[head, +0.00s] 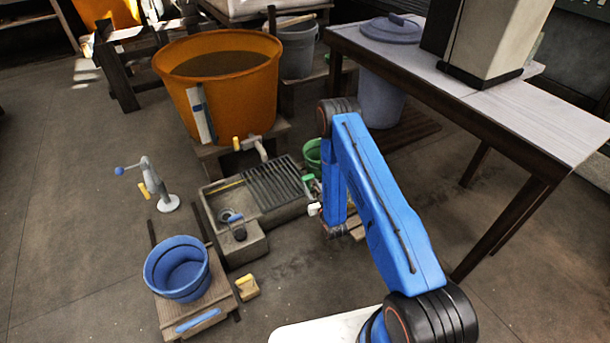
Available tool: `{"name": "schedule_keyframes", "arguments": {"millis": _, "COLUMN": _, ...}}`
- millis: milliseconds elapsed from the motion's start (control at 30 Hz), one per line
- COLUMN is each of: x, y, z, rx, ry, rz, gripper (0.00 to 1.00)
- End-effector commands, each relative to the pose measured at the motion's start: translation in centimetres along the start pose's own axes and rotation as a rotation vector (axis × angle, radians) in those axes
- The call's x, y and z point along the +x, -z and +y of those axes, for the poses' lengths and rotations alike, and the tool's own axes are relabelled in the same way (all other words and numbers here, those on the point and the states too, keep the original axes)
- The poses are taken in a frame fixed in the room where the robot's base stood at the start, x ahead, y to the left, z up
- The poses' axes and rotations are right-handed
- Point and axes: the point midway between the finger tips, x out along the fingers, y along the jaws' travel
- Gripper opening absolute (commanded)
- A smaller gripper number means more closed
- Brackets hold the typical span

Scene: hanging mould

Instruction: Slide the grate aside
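The grate (273,184), a panel of dark parallel slats, lies over the right part of the grey stone trough (209,210). The trough's left part is uncovered, with a round blue-grey piece (230,215) inside. My gripper (314,207) is at the end of the blue arm, just right of the trough's right end and apart from the slats as far as I can see. It is small and partly hidden by the arm, so its finger gap cannot be made out.
A big orange tub (222,85) with a tap stands behind the trough. A green bucket (313,153) is close behind my gripper. A blue tub (177,268) sits on a low wooden stand at front left. A table (520,115) stands at right.

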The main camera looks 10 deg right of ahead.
Motion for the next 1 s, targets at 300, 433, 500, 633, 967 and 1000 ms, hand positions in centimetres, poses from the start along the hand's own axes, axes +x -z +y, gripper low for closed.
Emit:
{"name": "schedule_keyframes", "arguments": {"millis": 300, "x": 5.5, "y": 0.1, "z": 0.0, "rx": -0.001, "ry": 0.0, "rz": 0.002, "gripper": 0.38}}
{"name": "schedule_keyframes", "arguments": {"millis": 433, "x": 7.2, "y": 0.0, "z": 0.0, "rx": -0.001, "ry": 0.0, "rz": 0.002, "gripper": 0.38}}
{"name": "schedule_keyframes", "arguments": {"millis": 500, "x": 7.8, "y": 0.0, "z": 0.0, "rx": 0.0, "ry": 0.0, "rz": 0.0, "gripper": 0.38}}
{"name": "schedule_keyframes", "arguments": {"millis": 633, "x": 8.4, "y": 0.0, "z": 0.0, "rx": 0.0, "ry": 0.0, "rz": 0.0, "gripper": 0.38}}
{"name": "schedule_keyframes", "arguments": {"millis": 967, "x": 8.6, "y": 0.0, "z": 0.0, "rx": 0.0, "ry": 0.0, "rz": 0.0, "gripper": 0.34}}
{"name": "schedule_keyframes", "arguments": {"millis": 1000, "x": 8.6, "y": 0.0, "z": 0.0, "rx": 0.0, "ry": 0.0, "rz": 0.0, "gripper": 0.24}}
